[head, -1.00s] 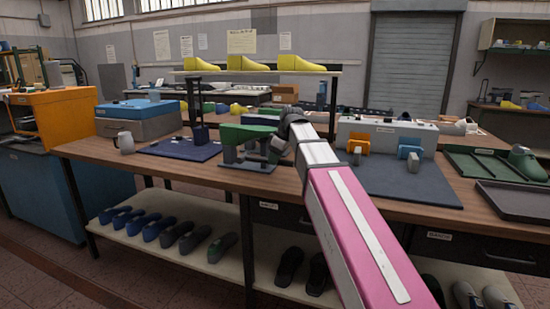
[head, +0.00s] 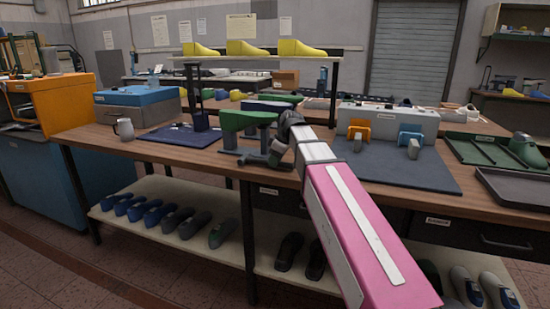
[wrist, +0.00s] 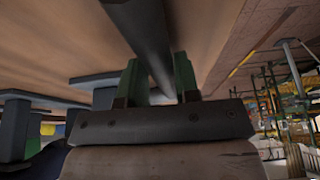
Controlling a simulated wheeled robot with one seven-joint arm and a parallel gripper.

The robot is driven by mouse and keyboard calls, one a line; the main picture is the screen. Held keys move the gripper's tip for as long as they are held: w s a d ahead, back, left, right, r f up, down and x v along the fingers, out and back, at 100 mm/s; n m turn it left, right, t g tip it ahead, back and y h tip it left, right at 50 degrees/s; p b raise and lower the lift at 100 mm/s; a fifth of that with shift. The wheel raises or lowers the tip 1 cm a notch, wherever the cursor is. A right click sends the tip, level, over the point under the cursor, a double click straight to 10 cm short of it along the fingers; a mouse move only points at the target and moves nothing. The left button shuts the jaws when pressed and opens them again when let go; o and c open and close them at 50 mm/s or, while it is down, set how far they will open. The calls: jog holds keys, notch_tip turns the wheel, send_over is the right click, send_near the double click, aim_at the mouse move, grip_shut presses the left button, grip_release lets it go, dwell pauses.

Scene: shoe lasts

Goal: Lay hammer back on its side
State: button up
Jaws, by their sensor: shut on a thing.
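My gripper (head: 272,156) is low over the front of the bench, in front of a green last on a grey stand (head: 240,124). In the wrist view its two green fingers (wrist: 158,82) are shut on a dark round bar, which appears to be the handle of the hammer (wrist: 143,35). The bar runs up out of the top of that view, so the hammer's head is not shown there. In the head view the held hammer is hard to make out beside my gripper and wrist. I cannot tell whether it touches the bench.
A blue mat with orange and blue blocks (head: 358,129) lies right of my arm. A dark blue mat (head: 172,138) and a grey mug (head: 124,129) are at the left. A green tray (head: 480,150) and a dark tray (head: 512,185) are at the right. Yellow lasts (head: 248,48) stand on the raised shelf.

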jog(key=o, duration=1)
jog(key=v, duration=1.1)
jog(key=shift+f, duration=0.1)
